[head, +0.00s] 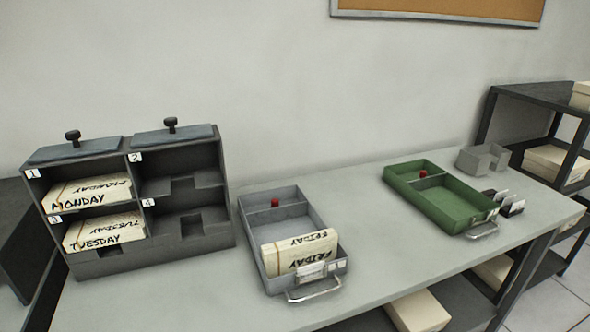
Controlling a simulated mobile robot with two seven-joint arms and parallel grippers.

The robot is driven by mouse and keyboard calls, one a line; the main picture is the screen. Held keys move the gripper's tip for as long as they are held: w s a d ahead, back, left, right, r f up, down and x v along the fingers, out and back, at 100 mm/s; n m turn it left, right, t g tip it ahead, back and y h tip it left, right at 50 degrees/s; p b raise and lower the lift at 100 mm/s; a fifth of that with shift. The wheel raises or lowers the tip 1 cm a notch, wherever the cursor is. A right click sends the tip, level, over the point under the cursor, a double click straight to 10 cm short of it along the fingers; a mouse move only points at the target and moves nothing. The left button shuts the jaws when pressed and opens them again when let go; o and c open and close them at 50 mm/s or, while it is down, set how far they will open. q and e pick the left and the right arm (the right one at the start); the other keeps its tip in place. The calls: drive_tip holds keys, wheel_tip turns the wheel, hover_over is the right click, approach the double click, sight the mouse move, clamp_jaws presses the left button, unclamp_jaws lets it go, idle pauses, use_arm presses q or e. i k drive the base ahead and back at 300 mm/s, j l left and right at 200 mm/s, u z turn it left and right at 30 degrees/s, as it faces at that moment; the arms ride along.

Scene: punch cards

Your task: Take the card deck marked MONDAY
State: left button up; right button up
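The card deck marked MONDAY (90,196) lies in the top left compartment of the dark grey rack (180,255), under the label 1. Its cream front edge and top face the camera, both with the word MONDAY. The deck marked TUESDAY (106,231) lies in the compartment right below it, label 3. The deck marked FRIDAY (299,256) sits in the front part of a grey tray (254,236). Neither of my grippers shows in the head view.
Compartments 2 and 4 of the rack hold no deck. A green tray (440,205) with a front handle and a small grey holder (484,160) stand to the right on the table (375,262). Table space between the trays is clear. A dark shelf (535,95) with boxes stands at far right.

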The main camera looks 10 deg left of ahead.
sight(69, 194)
drive_tip(key=u, duration=1.25)
